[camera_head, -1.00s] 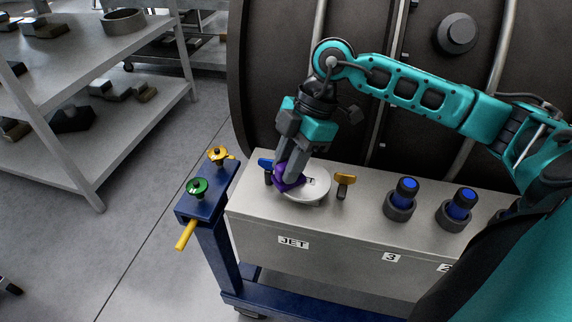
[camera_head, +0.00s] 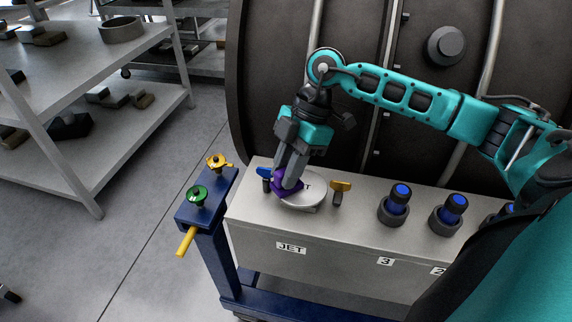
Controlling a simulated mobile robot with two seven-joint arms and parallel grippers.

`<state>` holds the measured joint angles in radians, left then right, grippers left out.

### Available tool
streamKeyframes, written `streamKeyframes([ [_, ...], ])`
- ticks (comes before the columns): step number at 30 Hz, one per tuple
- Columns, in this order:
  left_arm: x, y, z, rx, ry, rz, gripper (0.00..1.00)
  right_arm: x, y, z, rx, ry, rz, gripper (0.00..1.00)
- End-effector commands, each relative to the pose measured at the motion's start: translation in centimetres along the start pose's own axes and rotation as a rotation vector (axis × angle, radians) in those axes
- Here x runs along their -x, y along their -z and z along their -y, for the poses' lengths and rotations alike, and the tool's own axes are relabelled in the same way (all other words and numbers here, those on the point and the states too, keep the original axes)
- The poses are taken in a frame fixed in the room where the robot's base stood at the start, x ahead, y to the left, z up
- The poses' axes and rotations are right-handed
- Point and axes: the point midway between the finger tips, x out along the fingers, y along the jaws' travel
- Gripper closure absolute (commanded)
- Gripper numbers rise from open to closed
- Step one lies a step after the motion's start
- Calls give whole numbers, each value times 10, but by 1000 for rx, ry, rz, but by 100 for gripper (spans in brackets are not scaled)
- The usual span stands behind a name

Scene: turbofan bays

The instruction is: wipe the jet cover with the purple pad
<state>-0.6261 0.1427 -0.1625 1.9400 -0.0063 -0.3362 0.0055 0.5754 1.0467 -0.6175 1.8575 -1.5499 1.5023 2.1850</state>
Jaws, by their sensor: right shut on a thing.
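The jet cover (camera_head: 309,199) is a pale round disc on top of the grey box, above the label JET (camera_head: 291,248). My right gripper (camera_head: 287,184) points down at the cover's left part and is shut on the purple pad (camera_head: 281,190). The pad lies at the cover's left edge and seems to touch it, though the fingers hide some of the contact. The gripper and pad hide part of the cover's left side and its lettering. My left gripper is not in view.
A blue-topped clamp (camera_head: 264,173) and a yellow-topped clamp (camera_head: 340,188) flank the cover. Blue-capped cylinders (camera_head: 397,198) stand to the right. A blue post (camera_head: 213,208) bears green (camera_head: 197,194) and yellow (camera_head: 217,162) knobs. A dark round casing (camera_head: 270,90) rises behind. Shelves (camera_head: 95,190) stand left.

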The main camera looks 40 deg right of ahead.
Motion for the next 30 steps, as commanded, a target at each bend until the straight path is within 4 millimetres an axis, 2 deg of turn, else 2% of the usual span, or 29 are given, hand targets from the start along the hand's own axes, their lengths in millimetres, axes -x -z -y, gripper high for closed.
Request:
streamKeyframes([
  [1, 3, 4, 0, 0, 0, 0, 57, 21, -15, -21, -26, -109, 60, 98],
  [30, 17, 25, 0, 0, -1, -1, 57, -3, 24, 19, -20, -98, 56, 97],
])
